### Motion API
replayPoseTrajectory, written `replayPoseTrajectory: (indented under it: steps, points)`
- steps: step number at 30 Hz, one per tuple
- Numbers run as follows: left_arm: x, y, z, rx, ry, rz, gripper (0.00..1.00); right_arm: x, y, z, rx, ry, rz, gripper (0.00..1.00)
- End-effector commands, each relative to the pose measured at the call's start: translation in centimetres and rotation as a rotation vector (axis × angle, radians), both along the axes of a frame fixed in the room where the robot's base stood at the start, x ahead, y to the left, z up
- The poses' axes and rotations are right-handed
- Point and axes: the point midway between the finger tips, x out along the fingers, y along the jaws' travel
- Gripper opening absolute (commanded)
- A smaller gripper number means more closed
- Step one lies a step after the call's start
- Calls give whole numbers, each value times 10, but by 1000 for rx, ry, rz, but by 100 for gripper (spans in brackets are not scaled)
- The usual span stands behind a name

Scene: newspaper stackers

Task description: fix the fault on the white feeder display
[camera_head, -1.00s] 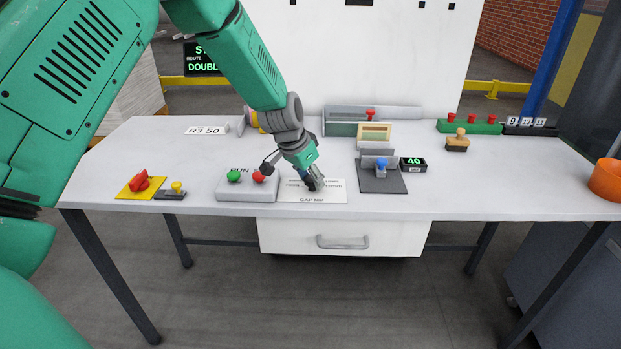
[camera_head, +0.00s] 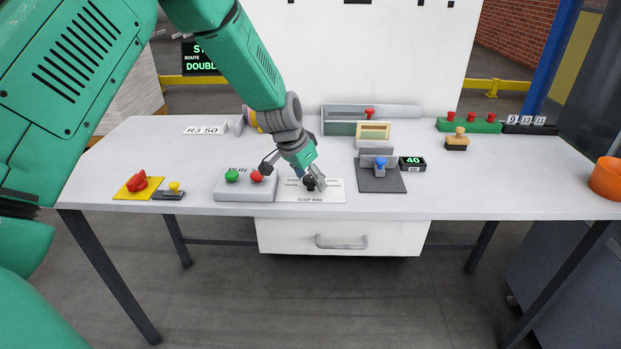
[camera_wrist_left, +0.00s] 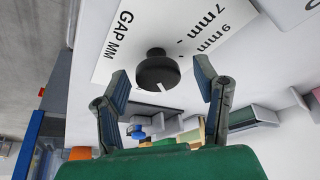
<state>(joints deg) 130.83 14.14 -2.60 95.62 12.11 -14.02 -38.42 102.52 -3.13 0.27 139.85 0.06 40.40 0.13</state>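My left gripper (camera_head: 312,178) is open above the black knob (camera_head: 310,185) on the white GAP MM plate (camera_head: 312,197). In the left wrist view, the knob (camera_wrist_left: 158,70) shows between the spread fingertips with a gap on both sides. Its white mark points away from the visible 7 mm and 9 mm labels. A dark hanging display (camera_head: 201,59) at the back left shows green text, "ST", "ROUTE" and "DOUBLE", partly hidden by my arm. A small black display (camera_head: 412,163) reads 40 in green. My right gripper is out of view.
A box with green and red RUN buttons (camera_head: 245,192) stands just left of the plate. A red rotary switch (camera_head: 137,181) and a yellow-knobbed lever (camera_head: 174,188) are further left. A grey fixture with a blue knob (camera_head: 380,163) is to the right. An orange bowl (camera_head: 607,178) sits at the right edge.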

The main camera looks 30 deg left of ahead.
Motion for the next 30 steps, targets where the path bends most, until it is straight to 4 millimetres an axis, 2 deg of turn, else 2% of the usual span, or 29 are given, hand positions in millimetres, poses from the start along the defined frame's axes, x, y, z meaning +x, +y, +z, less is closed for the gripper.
replayPoseTrajectory:
  steps: [4, 8, 15, 21, 30]
  points:
    - [-1, 0, 3, 0, -1, 0, 56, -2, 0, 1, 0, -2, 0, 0]
    - [-6, 2, 17, 0, -2, -1, 56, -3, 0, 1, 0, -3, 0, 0]
    - [-24, 7, 64, 1, -3, -1, 56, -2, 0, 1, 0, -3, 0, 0]
    - [-36, 10, 95, 0, -1, 0, 56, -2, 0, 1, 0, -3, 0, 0]
    - [-42, 12, 109, -1, 3, -1, 56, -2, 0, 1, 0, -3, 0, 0]
